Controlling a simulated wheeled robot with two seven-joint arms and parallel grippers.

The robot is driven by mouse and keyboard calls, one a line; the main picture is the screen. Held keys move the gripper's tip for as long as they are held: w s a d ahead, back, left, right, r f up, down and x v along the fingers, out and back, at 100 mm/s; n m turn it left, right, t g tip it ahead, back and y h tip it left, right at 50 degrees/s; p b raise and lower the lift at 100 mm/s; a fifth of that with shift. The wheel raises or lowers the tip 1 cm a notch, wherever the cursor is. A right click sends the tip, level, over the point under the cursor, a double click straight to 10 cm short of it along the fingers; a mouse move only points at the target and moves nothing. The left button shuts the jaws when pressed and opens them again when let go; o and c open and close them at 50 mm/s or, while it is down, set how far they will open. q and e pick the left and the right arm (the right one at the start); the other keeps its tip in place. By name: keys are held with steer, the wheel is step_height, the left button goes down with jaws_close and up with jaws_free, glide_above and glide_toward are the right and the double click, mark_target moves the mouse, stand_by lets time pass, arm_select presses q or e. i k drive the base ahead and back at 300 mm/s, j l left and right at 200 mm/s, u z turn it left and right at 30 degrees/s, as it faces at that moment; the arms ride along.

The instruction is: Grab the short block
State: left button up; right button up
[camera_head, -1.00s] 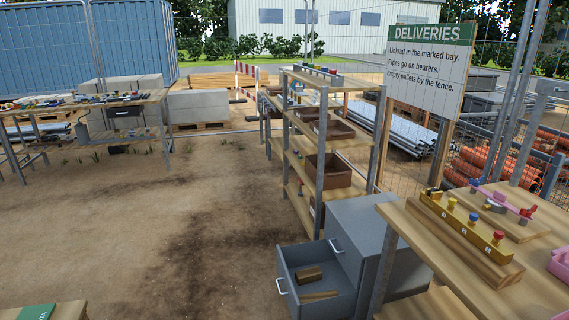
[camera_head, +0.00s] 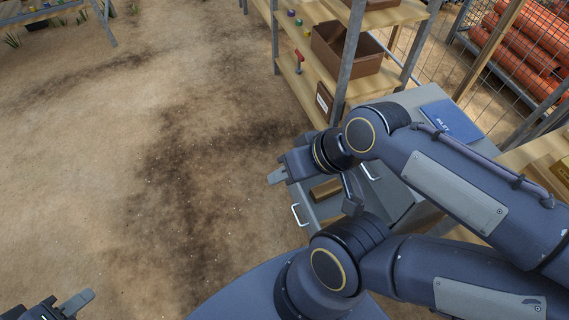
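A short brown wooden block (camera_head: 325,189) lies in the open grey drawer (camera_head: 307,205), partly covered by my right arm. My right gripper (camera_head: 314,192) is over the drawer with its fingers spread wide, one on each side of the block in the picture. It looks empty and above the block; the exact height is hard to tell. The longer block seen earlier in the drawer is hidden behind my arm. My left gripper (camera_head: 70,304) is at the bottom left corner, cut off by the frame edge, with one finger clearly showing.
The grey cabinet (camera_head: 390,192) holds the drawer, with a blue item (camera_head: 452,120) on its top. A drawer handle (camera_head: 296,215) sticks out at the front. A shelf rack with a brown bin (camera_head: 345,48) stands behind. The dirt floor at left is clear.

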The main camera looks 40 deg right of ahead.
mark_target(321, 192)
steer(key=i+j, duration=0.1)
steer(key=i, duration=1.1)
steer(key=i+z, duration=0.25)
steer(key=z, duration=0.15)
steer(key=i+z, duration=0.35)
steer(key=i+j+z, duration=0.15)
steer(key=z, duration=0.25)
steer(key=i+l+z, duration=0.1)
steer(key=z, duration=0.35)
steer(key=i+z, duration=0.4)
steer(key=i+j+z, duration=0.1)
steer(key=z, duration=0.35)
steer(key=i+j+z, duration=0.2)
steer(key=z, duration=0.25)
